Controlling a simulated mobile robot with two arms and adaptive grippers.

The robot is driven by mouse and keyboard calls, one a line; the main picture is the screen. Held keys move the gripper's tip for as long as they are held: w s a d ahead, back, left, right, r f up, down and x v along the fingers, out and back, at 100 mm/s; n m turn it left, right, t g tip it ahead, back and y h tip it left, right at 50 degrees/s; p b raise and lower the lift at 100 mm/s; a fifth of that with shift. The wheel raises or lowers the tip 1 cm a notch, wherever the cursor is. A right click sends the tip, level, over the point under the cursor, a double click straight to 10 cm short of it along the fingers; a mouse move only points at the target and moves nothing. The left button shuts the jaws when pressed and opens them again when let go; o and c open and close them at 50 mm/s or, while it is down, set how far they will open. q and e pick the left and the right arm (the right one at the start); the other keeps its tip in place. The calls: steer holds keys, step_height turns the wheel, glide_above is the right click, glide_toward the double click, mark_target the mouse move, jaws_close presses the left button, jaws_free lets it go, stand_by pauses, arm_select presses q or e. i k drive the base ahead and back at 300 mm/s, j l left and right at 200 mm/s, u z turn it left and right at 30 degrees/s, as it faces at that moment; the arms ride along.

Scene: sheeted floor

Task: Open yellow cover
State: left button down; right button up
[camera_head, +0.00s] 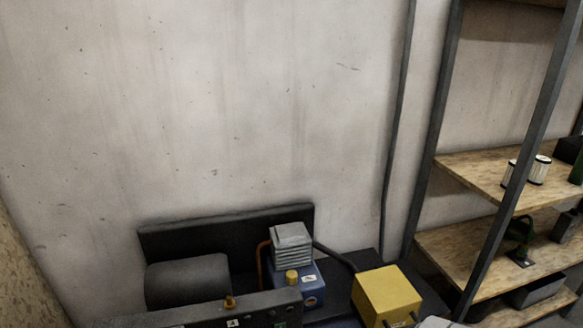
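The yellow cover (388,294) is a box-like block at the bottom right of the machine, in the head view. Its top and front side show, and I see no gap or raised edge on it. Small dark parts, which look like the fingertips of my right gripper (400,320), show at its lower edge, cut off by the frame. I cannot tell whether they touch the cover or how far apart they are. My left gripper is not in view.
A dark machine with a black cylinder (187,282), a grey finned block (291,245) and a blue housing (310,286) stands left of the cover. A shelf rack (470,180) with several items stands at the right. A bare wall (200,110) is behind.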

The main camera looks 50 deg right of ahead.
mark_target(384, 297)
steer(key=z, duration=2.4)
